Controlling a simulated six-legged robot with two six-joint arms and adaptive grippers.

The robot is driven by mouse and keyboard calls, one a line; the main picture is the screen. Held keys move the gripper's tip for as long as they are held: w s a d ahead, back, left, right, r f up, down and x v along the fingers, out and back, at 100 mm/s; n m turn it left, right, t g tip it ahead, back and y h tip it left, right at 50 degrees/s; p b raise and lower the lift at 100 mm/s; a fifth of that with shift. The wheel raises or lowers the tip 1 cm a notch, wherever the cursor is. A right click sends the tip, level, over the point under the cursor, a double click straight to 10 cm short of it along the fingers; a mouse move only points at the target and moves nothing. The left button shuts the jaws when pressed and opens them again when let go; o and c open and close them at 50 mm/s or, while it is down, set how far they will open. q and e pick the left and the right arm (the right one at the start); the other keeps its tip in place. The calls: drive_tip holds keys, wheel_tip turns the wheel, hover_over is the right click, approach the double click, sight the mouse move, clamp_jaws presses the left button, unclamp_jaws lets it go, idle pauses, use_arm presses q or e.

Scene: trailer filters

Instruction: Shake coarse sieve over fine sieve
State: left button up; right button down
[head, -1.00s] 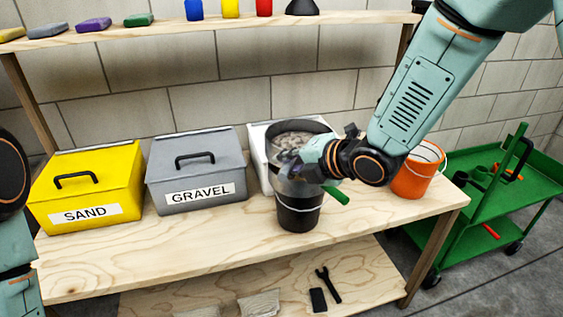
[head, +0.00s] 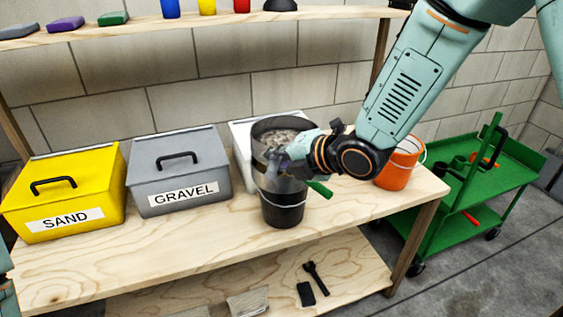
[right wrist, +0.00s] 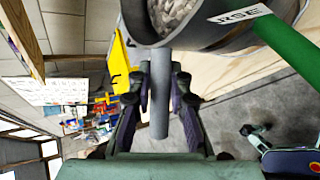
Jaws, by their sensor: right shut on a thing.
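The coarse sieve (head: 262,150) is a dark round pan holding pale gravel (head: 282,136). It stands above a black bucket (head: 283,212) on the bench. In the right wrist view its wall (right wrist: 225,38) carries a label ending in "RSE", with a green handle (right wrist: 286,38) beside it. My right gripper (head: 288,158) is at the sieve's near right side. In the right wrist view its fingers (right wrist: 160,95) are shut on a grey bar of the sieve. A greyish rim between sieve and bucket may be the fine sieve; it is mostly hidden. My left gripper is out of view.
A yellow SAND box (head: 65,190) and a grey GRAVEL box (head: 178,170) stand left on the bench. A white container (head: 240,150) is behind the sieve. An orange bucket (head: 398,168) and green cart (head: 470,180) are right. The bench front is clear.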

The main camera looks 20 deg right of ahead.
drive_tip(key=shift+w+a, duration=0.1)
idle(1.0)
drive_tip(key=shift+a, duration=0.15)
drive_tip(key=shift+r, duration=0.1)
